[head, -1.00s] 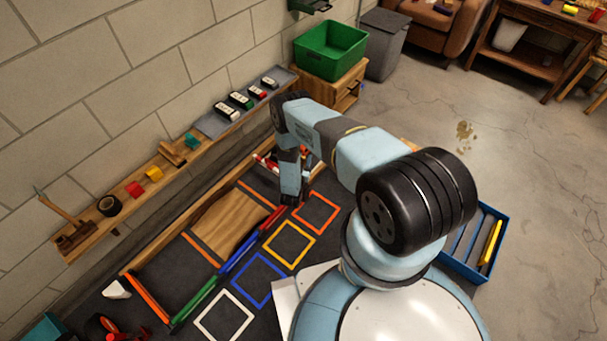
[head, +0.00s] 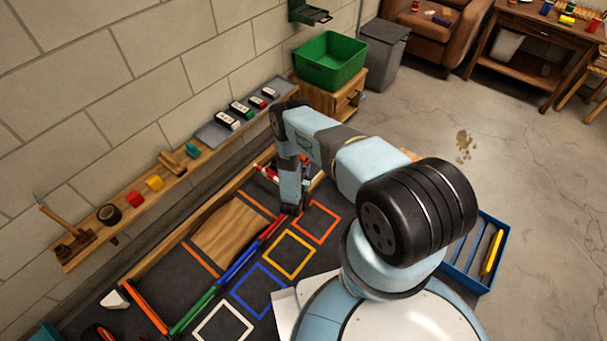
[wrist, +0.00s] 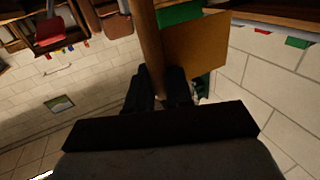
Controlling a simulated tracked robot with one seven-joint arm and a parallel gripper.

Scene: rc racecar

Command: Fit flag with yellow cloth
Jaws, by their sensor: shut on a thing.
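My gripper (head: 292,208) points down over the dark mat, beside the orange-red square outline (head: 318,222). In the wrist view its fingers (wrist: 162,88) are shut on the brown pole (wrist: 148,45) of a flag. The dull yellow cloth (wrist: 195,46) spreads to the right of the pole. In the head view I cannot make out the flag. A red and white object (head: 268,173) lies just behind the gripper, partly hidden by my arm; I cannot tell whether it is the car.
Colored strips and a wooden panel (head: 230,232) lie on the mat. A wall shelf (head: 135,215) holds small items. A green bin (head: 330,60) stands on a wooden cabinet behind. A blue tray (head: 470,281) with a yellow piece (head: 491,252) is at right. The floor at right is mostly clear.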

